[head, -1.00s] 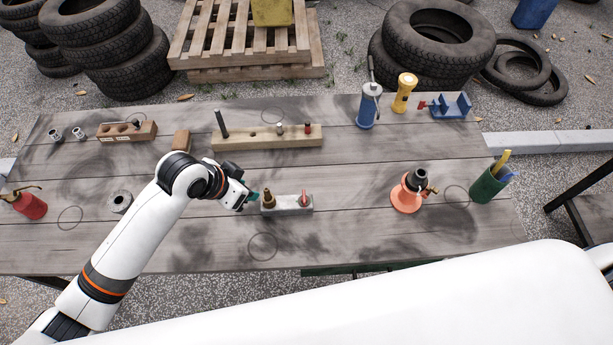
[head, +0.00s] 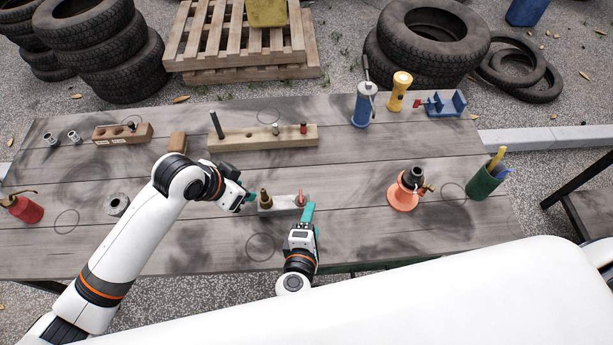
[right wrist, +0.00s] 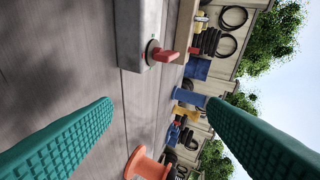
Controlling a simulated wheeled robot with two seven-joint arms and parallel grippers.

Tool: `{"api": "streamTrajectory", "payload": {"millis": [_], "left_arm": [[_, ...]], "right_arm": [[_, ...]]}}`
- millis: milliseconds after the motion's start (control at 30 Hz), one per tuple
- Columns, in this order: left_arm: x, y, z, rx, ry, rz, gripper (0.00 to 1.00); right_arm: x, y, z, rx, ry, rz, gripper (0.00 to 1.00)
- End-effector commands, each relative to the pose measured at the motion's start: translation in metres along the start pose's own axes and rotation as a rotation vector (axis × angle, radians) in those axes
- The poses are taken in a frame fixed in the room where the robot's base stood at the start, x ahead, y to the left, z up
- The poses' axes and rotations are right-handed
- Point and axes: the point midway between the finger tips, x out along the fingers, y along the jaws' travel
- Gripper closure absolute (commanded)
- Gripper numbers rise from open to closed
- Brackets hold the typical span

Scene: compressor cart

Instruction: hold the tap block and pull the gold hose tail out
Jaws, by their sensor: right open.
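The tap block (head: 284,204) is a small pale grey block on the table. The gold hose tail (head: 265,198) stands upright at its left end and a red tap (head: 300,199) at its right end. My left gripper (head: 249,198) is at the block's left end; whether its fingers touch it or how far they are apart is unclear. My right gripper (head: 310,215) is at the block's right end, near the red tap. In the right wrist view its green fingers are wide apart and empty, with the block (right wrist: 138,30) and red tap (right wrist: 162,54) beyond them. The gold tail is not visible there.
An orange-based stand (head: 403,195) is to the right, with a green cup (head: 482,184) beyond. A wooden block with pegs (head: 255,137) lies behind the tap block. A grey nut-like part (head: 117,204) and a red can (head: 25,209) are left. Bare table surrounds the tap block.

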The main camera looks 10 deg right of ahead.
Motion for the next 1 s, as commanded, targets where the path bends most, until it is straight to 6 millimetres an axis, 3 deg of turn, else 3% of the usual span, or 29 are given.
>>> {"api": "streamTrajectory", "payload": {"millis": [100,200,400,700,833,1000], "left_arm": [[0.000,0.000,0.000,0.000,0.000,0.000,0.64],[0.000,0.000,0.000,0.000,0.000,0.000,0.64],[0.000,0.000,0.000,0.000,0.000,0.000,0.64],[0.000,0.000,0.000,0.000,0.000,0.000,0.64],[0.000,0.000,0.000,0.000,0.000,0.000,0.64],[0.000,0.000,0.000,0.000,0.000,0.000,0.64]], "right_arm": [[0.036,-0.007,-0.017,0.018,0.114,0.156,0.33],[0.057,-0.010,-0.026,0.027,0.169,0.311,0.33],[0.078,-0.024,-0.026,0.030,0.155,0.642,0.33],[0.068,-0.069,0.000,-0.024,-0.121,1.029,0.33],[0.061,-0.085,0.007,-0.052,-0.228,1.102,0.33],[0.057,-0.089,0.011,-0.070,-0.286,1.137,0.33]]}}
